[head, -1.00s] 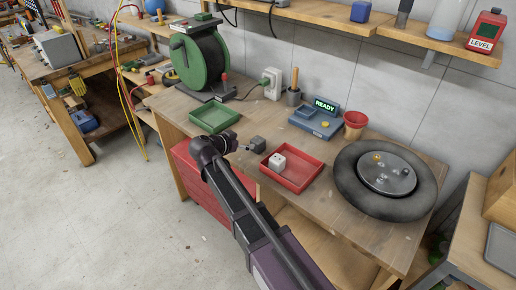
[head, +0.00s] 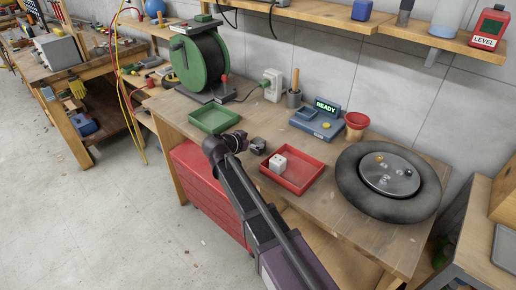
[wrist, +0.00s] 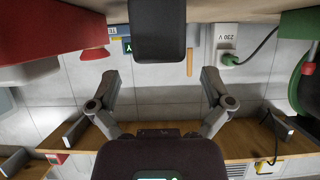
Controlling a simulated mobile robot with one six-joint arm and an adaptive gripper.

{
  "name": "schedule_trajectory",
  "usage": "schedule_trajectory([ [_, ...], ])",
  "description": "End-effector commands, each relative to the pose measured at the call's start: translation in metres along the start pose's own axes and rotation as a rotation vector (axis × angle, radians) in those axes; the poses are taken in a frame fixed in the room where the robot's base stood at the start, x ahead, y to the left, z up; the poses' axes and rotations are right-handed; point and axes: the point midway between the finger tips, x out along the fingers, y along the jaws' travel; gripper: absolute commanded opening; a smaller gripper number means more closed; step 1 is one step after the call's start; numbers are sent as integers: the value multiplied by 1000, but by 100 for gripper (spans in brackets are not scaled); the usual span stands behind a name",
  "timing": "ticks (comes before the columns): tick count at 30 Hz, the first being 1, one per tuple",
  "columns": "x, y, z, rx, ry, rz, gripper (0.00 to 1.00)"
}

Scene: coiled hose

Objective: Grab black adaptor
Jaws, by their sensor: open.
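The black adaptor (head: 258,144), a small dark block, sits on the workbench between the green tray and the red tray. It also shows large and dark at the top middle of the wrist view (wrist: 157,30). My gripper (head: 245,142) is low over the bench edge, just left of the adaptor in the head view. In the wrist view my gripper (wrist: 161,80) has its two fingers spread wide and nothing between them. The adaptor lies ahead of the fingertips, roughly centred in the gap. I cannot tell the exact distance.
The red tray (head: 312,181) with a white cube (head: 278,163) is right of the adaptor. The green tray (head: 214,129) is behind left.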

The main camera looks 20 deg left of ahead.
Motion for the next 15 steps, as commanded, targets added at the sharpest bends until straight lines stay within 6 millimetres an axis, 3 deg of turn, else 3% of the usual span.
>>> schedule_trajectory([
  [6, 26, 0, 3, 1, 0, 1, 100],
  [15, 31, 0, 1, 0, 0, 0, 100],
])
